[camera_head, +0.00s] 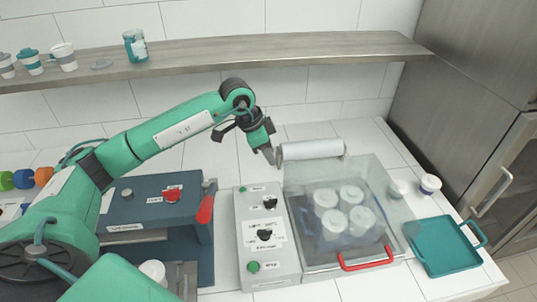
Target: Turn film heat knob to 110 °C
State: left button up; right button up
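A light grey control box (266,274) stands in the middle of the counter. On its top are two black knobs, an upper one (269,202) and a lower one (264,235), with small printed labels and green buttons above and below. The labels are too small to read, so I cannot tell which knob is the film heat one or its setting. My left gripper (271,157) hangs above and behind the box, near the left end of a white film roll (311,149), apart from both knobs. Its finger opening is unclear. My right gripper is not in view.
A clear-covered tray unit with several white-lidded cups and a red handle (366,260) adjoins the box on the right. A blue machine (145,188) with a red lever (206,209) stands left. A teal tray (447,246) lies right. A shelf (210,60) runs behind.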

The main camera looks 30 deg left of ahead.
aim_at(264, 235)
jog(key=k+l, duration=1.2)
jog(key=l, duration=0.15)
